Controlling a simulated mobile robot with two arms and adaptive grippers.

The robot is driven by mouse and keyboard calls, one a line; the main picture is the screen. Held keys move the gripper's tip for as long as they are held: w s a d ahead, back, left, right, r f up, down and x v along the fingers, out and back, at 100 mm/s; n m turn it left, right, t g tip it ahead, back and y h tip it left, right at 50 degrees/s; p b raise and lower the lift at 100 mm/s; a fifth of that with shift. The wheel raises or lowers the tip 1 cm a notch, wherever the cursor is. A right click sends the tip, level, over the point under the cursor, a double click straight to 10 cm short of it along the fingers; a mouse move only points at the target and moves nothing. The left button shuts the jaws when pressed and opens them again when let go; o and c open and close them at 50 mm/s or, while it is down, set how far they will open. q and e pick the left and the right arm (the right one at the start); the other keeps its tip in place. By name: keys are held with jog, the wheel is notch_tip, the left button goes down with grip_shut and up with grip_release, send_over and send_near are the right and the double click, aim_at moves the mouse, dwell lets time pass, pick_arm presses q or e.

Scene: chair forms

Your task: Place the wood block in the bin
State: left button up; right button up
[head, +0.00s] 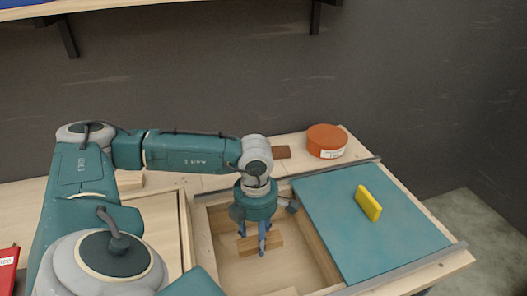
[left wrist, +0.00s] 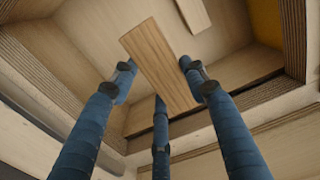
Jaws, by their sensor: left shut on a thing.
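My left gripper (head: 260,248) reaches down into an open wooden compartment (head: 205,235) in the workbench. Its blue fingers are shut on a light wood block (head: 276,241), which also shows between the fingers in the left wrist view (left wrist: 158,65). The block is inside the compartment's outline; I cannot tell whether it touches the floor. The compartment's walls and floor surround the fingers in the left wrist view (left wrist: 85,50). No other bin is clearly seen. My right gripper is not in view.
A teal sliding panel (head: 350,235) covers the bench's right side, with a yellow block (head: 368,203) on it. An orange round tin (head: 326,141) and a small brown block (head: 281,152) stand at the back. Another wood piece (left wrist: 194,14) lies in the compartment. A red object (head: 8,268) is at far left.

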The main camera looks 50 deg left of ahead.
aim_at(258, 276)
pick_arm(q)
notch_tip(258, 276, down, 18)
jog(key=shift+r+p, duration=0.2)
jog(key=shift+p, duration=0.25)
jog(key=shift+f, duration=0.2)
jog(key=o, duration=1.2)
jog(key=shift+r, duration=0.15)
notch_tip(258, 276, up, 12)
jog(key=shift+r+b, duration=0.1)
jog(key=shift+b, duration=0.45)
